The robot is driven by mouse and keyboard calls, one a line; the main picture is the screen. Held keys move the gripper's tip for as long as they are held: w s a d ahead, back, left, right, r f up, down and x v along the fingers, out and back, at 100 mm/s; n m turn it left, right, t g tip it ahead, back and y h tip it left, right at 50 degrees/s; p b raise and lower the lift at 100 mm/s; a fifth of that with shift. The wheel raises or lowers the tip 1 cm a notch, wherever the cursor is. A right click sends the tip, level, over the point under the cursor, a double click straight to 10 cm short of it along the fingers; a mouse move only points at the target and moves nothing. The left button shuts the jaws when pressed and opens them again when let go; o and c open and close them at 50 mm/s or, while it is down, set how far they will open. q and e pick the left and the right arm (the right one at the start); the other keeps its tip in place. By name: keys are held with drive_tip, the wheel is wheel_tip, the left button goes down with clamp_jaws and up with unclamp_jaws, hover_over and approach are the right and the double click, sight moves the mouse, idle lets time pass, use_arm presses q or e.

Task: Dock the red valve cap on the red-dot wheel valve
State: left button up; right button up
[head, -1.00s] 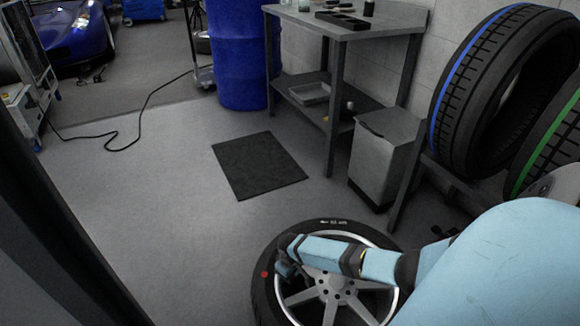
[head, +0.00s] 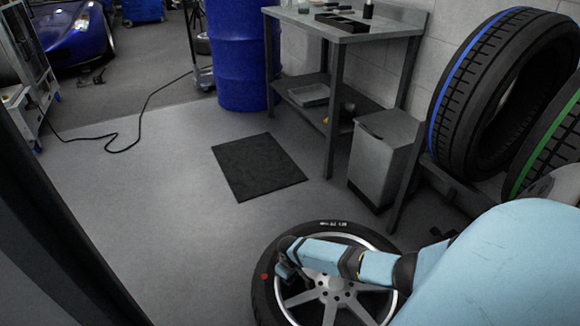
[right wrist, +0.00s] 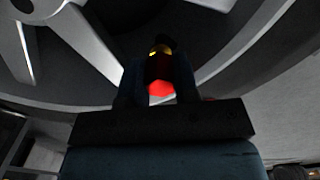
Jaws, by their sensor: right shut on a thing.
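The wheel (head: 268,300) lies flat at the bottom of the head view, with a silver spoked rim and a red dot (head: 264,276) on its tyre's left side. My right gripper (head: 285,262) is over the rim's upper left edge, close to the red dot. In the right wrist view, my right gripper (right wrist: 160,80) is shut on the red valve cap (right wrist: 161,89), which shows between the fingers. A brass-coloured piece (right wrist: 159,50) shows just beyond the cap, by the rim; I cannot tell whether they touch. My left gripper is not in view.
A grey bin (head: 380,160) and a workbench (head: 345,32) stand behind the wheel. Large tyres (head: 470,90) are racked at the right. A dark mat (head: 258,166) lies on open floor, and a blue barrel (head: 238,60) stands at the back.

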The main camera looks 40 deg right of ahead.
drive_tip(key=shift+f+b, duration=0.4)
drive_tip(key=shift+f, duration=0.2)
idle(0.5)
drive_tip(key=o, duration=0.6)
